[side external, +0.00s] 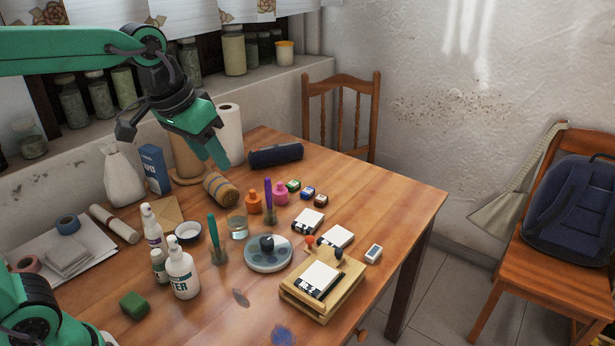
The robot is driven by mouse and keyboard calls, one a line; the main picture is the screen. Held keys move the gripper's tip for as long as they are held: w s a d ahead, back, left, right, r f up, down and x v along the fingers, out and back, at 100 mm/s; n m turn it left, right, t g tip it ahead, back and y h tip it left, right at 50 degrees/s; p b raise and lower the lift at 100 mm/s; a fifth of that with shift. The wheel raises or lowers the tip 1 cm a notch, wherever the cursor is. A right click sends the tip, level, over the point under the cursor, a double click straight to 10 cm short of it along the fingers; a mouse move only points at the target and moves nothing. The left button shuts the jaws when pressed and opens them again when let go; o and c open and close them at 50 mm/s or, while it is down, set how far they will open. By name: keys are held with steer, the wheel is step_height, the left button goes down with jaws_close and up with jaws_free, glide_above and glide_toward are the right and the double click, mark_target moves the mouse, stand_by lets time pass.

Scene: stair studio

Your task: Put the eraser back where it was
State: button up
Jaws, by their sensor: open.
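A small white block with a dark patch on top (373,253), which looks like the eraser, lies on the wooden table (400,205) near its right edge. It sits just right of a light wooden stand (330,297) and stands apart from it. My gripper (172,143) is up at the back left, above the far side of the table. Its dark finger and green finger are spread wide with nothing visible between them. It is far from the white block. A green block (133,305) lies at the front left; I cannot tell what it is.
White bottles (182,275), a round grey dish (268,255), a glass with a brush and ink bottles (280,192) crowd the middle.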

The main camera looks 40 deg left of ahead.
steer(key=s+a+f, duration=0.1)
steer(key=s+f, duration=0.1)
steer(key=s, duration=0.3)
steer(key=s+a+f+t, duration=0.1)
steer(key=s+a+f, duration=0.1)
steer(key=s, duration=0.4)
steer(key=shift+s+a+f, duration=0.15)
steer(key=shift+f, duration=0.7)
steer(key=shift+o, duration=0.8)
